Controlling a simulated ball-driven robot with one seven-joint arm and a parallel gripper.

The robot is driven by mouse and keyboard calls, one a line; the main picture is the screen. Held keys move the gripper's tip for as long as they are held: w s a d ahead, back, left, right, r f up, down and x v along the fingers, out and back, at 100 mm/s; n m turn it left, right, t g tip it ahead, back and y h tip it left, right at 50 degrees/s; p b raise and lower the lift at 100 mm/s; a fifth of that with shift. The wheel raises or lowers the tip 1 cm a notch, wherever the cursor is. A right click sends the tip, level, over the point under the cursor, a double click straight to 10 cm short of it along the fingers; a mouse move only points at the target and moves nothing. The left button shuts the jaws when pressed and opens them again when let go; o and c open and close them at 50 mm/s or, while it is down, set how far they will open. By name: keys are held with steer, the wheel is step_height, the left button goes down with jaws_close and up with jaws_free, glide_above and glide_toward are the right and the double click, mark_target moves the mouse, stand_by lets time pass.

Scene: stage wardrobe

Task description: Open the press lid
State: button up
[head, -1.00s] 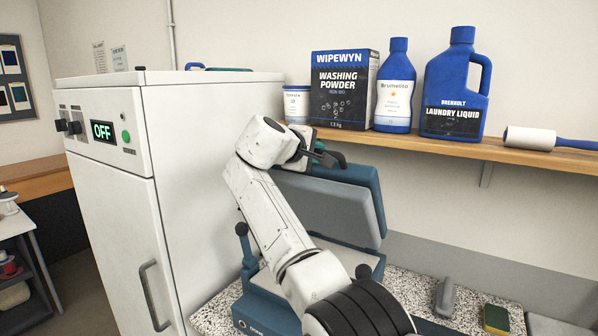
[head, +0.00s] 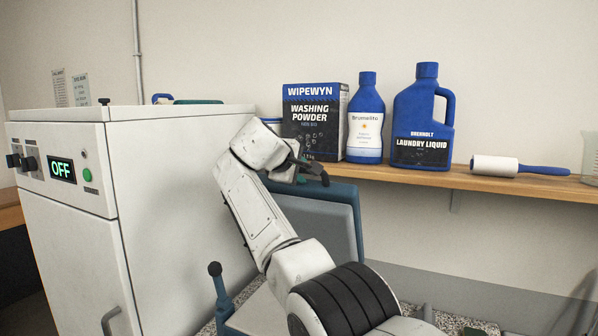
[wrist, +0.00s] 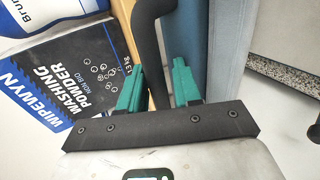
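The press lid (head: 322,222), blue with a grey underside, stands raised and steeply tilted beside the white cabinet. My gripper (head: 300,172) is at the lid's top edge, below the washing powder box. In the wrist view my teal fingertips (wrist: 158,85) stand apart, one on each side of the dark curved lid handle (wrist: 150,30). A gap shows between the left finger and the handle; contact on the right side is unclear. The lid also shows as a blue panel in the wrist view (wrist: 215,50). My arm hides part of the press base.
A wooden shelf (head: 480,183) behind the lid holds a washing powder box (head: 314,122), a Brumelite bottle (head: 365,120), laundry liquid (head: 422,120) and a lint roller (head: 495,167). A white cabinet (head: 185,200) reading OFF stands close on the left.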

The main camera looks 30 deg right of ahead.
steer(key=shift+o, duration=0.5)
steer(key=shift+s+a+r, duration=0.1)
steer(key=shift+a, duration=0.1)
steer(key=b+v, duration=0.4)
steer(key=v, duration=0.6)
steer(key=shift+s+a, duration=0.15)
